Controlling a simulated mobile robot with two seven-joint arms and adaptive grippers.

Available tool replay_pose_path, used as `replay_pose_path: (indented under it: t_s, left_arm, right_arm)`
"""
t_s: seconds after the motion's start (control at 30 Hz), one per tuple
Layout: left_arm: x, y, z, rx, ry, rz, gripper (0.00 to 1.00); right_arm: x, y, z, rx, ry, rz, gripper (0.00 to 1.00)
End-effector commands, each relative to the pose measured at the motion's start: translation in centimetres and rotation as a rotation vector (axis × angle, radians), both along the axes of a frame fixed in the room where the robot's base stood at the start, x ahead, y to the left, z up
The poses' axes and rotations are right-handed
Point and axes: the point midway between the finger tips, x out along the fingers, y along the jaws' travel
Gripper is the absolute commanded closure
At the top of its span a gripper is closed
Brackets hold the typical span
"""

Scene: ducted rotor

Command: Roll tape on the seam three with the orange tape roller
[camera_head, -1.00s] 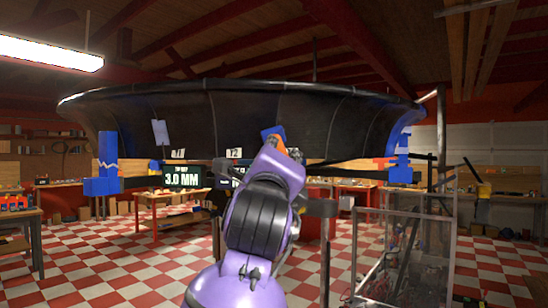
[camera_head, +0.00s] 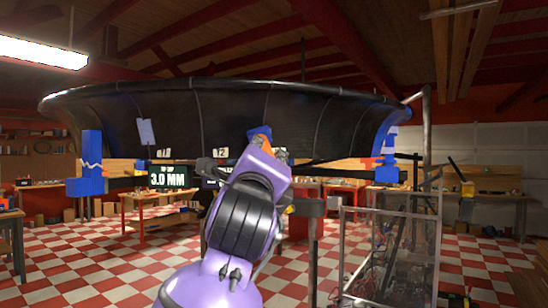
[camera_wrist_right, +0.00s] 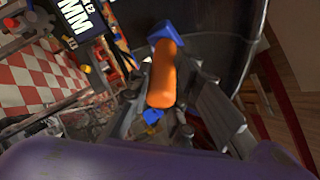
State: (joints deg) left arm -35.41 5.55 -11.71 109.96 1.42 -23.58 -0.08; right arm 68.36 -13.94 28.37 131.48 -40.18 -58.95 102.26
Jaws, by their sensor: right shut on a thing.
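The large black duct ring (camera_head: 325,122) spans the head view at upper middle, with thin upright seam lines on its outer wall. Which line is seam three I cannot tell. My right gripper (camera_wrist_right: 168,100) is shut on the orange tape roller (camera_wrist_right: 161,78), whose blue head (camera_wrist_right: 163,32) points away from the wrist toward the dark duct wall. In the head view the roller's blue head (camera_head: 260,131) overlaps the lower duct wall; I cannot tell whether it touches. My purple right arm hides part of the duct's lower edge. My left gripper is not in view.
Blue supports (camera_head: 90,160) (camera_head: 387,165) stand at the ring's left and right. A pale card (camera_head: 146,132) is on the duct wall. A clear-sided frame (camera_head: 390,245) stands at right, near my arm. A screen (camera_head: 168,176) and benches stand behind. Checkered floor is open at left.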

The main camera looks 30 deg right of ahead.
Motion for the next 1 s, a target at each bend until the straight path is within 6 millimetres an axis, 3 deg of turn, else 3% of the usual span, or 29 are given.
replay_pose_path:
  t_s: [0.23,0.7,1.0]
  left_arm:
    - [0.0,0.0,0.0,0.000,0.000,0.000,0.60]
    - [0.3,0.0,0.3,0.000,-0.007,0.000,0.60]
    - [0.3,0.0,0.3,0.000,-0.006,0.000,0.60]
  right_arm:
    - [0.0,0.4,0.1,0.000,-0.003,-0.001,1.00]
    - [-1.1,-3.1,0.1,0.000,-0.003,-0.001,1.00]
    - [-0.8,-2.6,0.1,-0.001,-0.002,0.001,1.00]
